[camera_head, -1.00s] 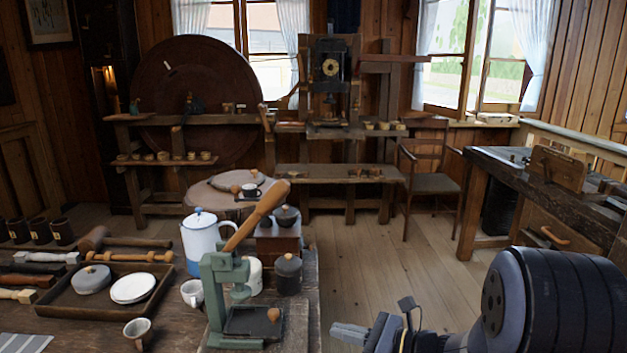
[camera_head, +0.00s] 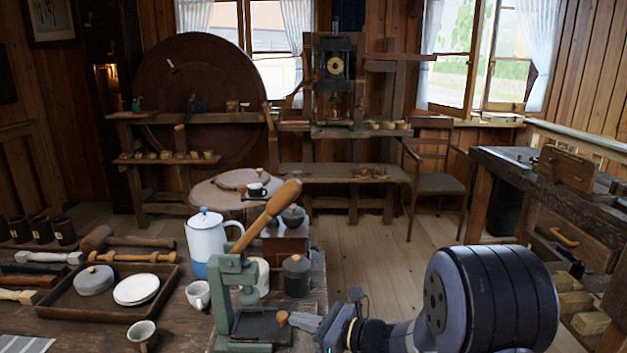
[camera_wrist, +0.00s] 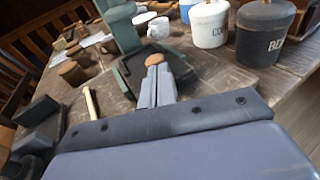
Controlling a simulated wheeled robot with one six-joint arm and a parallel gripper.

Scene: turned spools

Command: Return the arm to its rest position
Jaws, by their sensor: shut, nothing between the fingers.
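My gripper (camera_head: 306,323) is at the lower middle of the head view, shut and empty, pointing left. In the head view its tips overlap the right edge of the green lever press (camera_head: 236,290) and its round wooden knob (camera_head: 282,318). In the wrist view my gripper (camera_wrist: 156,82) shows closed fingers, with the brown knob (camera_wrist: 154,60) just beyond the tips. I cannot tell whether the tips touch the press.
The press stands at the right end of a wooden table (camera_head: 180,330). Behind it are a white and blue pot (camera_head: 207,245) and a dark lidded canister (camera_head: 296,277). A tray (camera_head: 62,308) lies left. Open floor (camera_head: 375,265) lies beyond, and a workbench (camera_head: 510,175) stands right.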

